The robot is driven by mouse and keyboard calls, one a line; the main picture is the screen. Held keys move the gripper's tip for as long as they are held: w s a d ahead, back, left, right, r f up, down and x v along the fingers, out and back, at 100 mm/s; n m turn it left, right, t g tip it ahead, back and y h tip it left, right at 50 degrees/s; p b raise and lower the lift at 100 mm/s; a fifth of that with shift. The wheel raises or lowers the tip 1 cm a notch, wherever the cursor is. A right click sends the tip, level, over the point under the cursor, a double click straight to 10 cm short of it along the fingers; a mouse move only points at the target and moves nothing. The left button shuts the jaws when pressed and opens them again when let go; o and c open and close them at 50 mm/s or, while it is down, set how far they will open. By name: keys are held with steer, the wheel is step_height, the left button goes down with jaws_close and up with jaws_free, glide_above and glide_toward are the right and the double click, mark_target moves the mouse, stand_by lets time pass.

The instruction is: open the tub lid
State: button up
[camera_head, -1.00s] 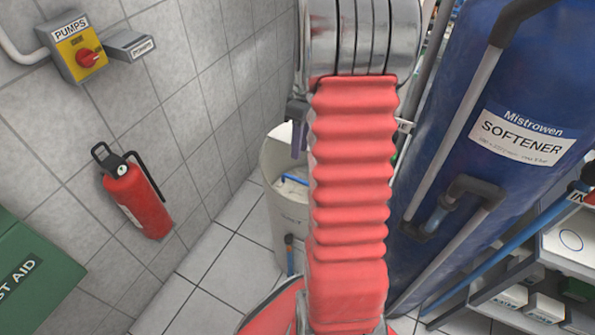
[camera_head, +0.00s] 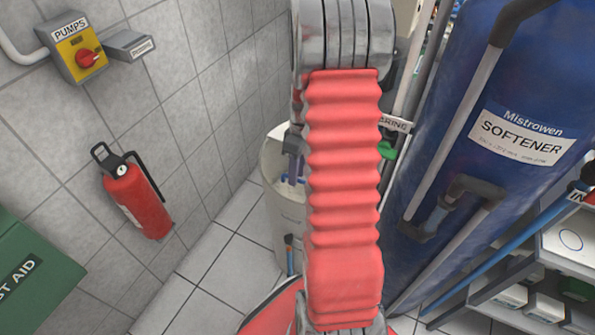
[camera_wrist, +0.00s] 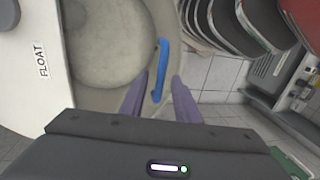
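The pale round tub (camera_head: 284,215) stands on the floor in the head view, partly hidden behind my arm. In the wrist view its pale lid (camera_wrist: 95,50) fills the upper left. A blue handle (camera_wrist: 162,58) lies near the rim, to the right of the lid's middle. My gripper (camera_wrist: 159,78) is open, with its two purple fingers on either side of the handle's lower part. I see gaps between the fingers and the handle.
A white body labelled FLOAT (camera_wrist: 42,62) is close on the left in the wrist view. In the head view the blue softener tank (camera_head: 450,160) stands right of my arm. A fire extinguisher (camera_head: 137,200) hangs on the left wall. Floor tiles left of the tub are clear.

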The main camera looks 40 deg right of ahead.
steer(key=shift+c, duration=0.4)
jaws_close()
steer(key=shift+d, duration=0.15)
steer(key=shift+w+r, duration=0.1)
steer(key=shift+r, duration=0.1)
